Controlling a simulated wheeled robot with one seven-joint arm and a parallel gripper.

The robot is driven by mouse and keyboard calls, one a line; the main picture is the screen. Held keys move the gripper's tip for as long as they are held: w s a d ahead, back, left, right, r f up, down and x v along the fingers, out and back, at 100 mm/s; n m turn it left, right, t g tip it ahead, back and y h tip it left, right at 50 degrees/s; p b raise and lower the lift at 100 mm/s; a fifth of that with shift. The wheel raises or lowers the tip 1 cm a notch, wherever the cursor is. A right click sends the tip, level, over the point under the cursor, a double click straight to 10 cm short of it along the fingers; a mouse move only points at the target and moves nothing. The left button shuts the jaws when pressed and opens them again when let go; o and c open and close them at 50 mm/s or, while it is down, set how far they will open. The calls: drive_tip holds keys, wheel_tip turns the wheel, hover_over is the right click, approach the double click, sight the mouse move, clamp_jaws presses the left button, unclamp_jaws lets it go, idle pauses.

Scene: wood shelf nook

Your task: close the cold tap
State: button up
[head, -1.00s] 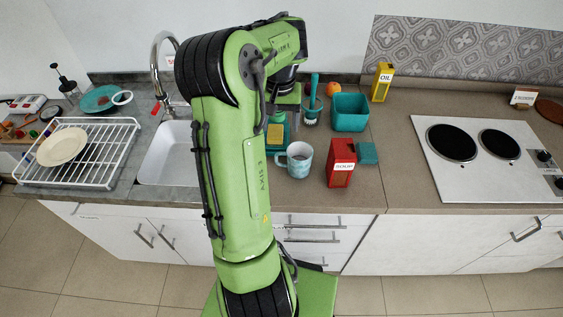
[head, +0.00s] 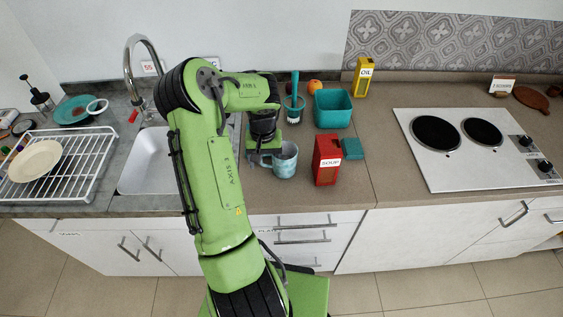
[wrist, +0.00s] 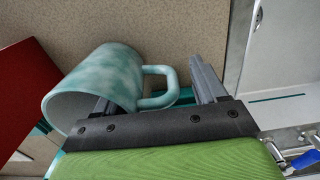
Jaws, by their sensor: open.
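The sink tap's tall curved spout (head: 140,62) rises behind the sink at the left in the head view, with a red lever (head: 133,116) at its left. A blue lever (wrist: 303,160) on metal fittings shows at the lower right corner of the wrist view; in the head view my arm hides that side. My gripper (wrist: 152,88) is open, its two dark fingers spread, nothing held. It hangs over the counter right of the sink, by the blue-white mug (wrist: 105,80). The mug's handle lies between the fingers in the picture; I cannot tell whether they touch.
The mug (head: 287,162) stands close to the gripper, with the red soup box (head: 327,160) right of it. A teal bin (head: 332,108) and a brush in a holder (head: 294,108) stand behind. The white sink (head: 150,165) and wire rack (head: 75,165) lie left.

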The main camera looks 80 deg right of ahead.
drive_tip(key=shift+r, duration=0.1)
clamp_jaws()
idle(0.3)
drive_tip(key=shift+r+p, duration=0.7)
drive_tip(key=shift+r, duration=4.25)
